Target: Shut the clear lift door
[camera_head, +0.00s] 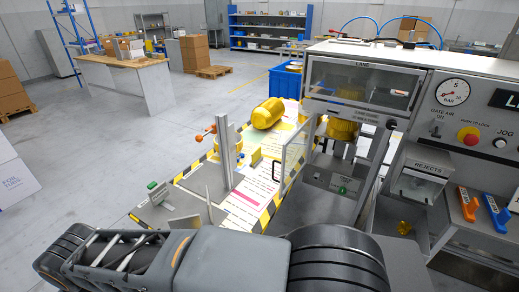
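A clear lift door (362,82), a framed see-through panel, sits high on the front of the grey press under the label LANE. It appears raised, with the bay below it open. A label strip (356,115) runs along its lower edge. Yellow parts (342,130) show in the bay, partly hidden by the frame. A second clear panel (293,155) with a dark handle stands upright at the bay's left side; I cannot tell how it is joined. My arm crosses the foreground. My gripper is not in view.
A striped-edge bench (250,190) holds a yellow cylinder (268,113) and a grey post (226,150) with an orange knob. The control panel (465,115), rejects bin (420,180) and orange and blue handled tools (482,208) are at right. Open floor lies left.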

